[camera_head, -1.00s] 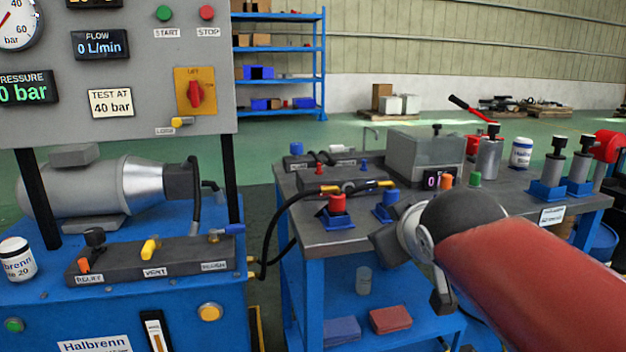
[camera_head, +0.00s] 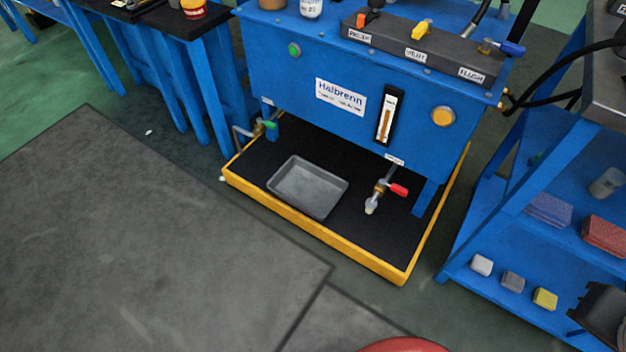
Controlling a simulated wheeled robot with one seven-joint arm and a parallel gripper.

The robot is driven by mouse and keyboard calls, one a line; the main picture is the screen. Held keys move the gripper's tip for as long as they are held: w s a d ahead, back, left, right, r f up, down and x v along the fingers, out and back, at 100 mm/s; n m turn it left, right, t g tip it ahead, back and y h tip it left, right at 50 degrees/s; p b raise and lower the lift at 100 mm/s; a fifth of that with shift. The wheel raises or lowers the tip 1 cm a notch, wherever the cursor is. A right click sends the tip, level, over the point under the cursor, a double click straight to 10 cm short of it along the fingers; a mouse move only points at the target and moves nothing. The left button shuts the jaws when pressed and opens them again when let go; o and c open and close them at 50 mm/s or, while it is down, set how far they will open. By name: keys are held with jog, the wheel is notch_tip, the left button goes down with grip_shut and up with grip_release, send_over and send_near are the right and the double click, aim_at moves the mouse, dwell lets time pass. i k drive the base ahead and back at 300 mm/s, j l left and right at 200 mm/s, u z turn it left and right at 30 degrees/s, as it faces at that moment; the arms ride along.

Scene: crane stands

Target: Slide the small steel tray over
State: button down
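The small steel tray (camera_head: 308,187) is a shallow grey rectangular pan with a raised rim. It looks empty. It lies on the black floor of a yellow-edged drip pan (camera_head: 330,238) under the blue test bench, left of the red-handled drain tap (camera_head: 385,190). The tap's outlet is to the right of the tray, not above it. A dark blocky part at the lower right edge looks like my gripper (camera_head: 598,315), cut off by the frame. It is far from the tray, and its fingers cannot be made out.
The blue bench (camera_head: 340,75) overhangs the drip pan's back. A green-handled tap (camera_head: 268,125) is at its left. A blue cart (camera_head: 500,225) on the right holds small blocks (camera_head: 512,281) on its lower shelf. The grey floor mat (camera_head: 150,240) in front is clear.

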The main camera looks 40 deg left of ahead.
aim_at(314, 190)
jog(key=u, duration=1.9)
jog(key=i+u, duration=0.2)
jog(key=i, duration=0.3)
jog(key=i+l+u, duration=0.15)
jog(key=i, duration=0.3)
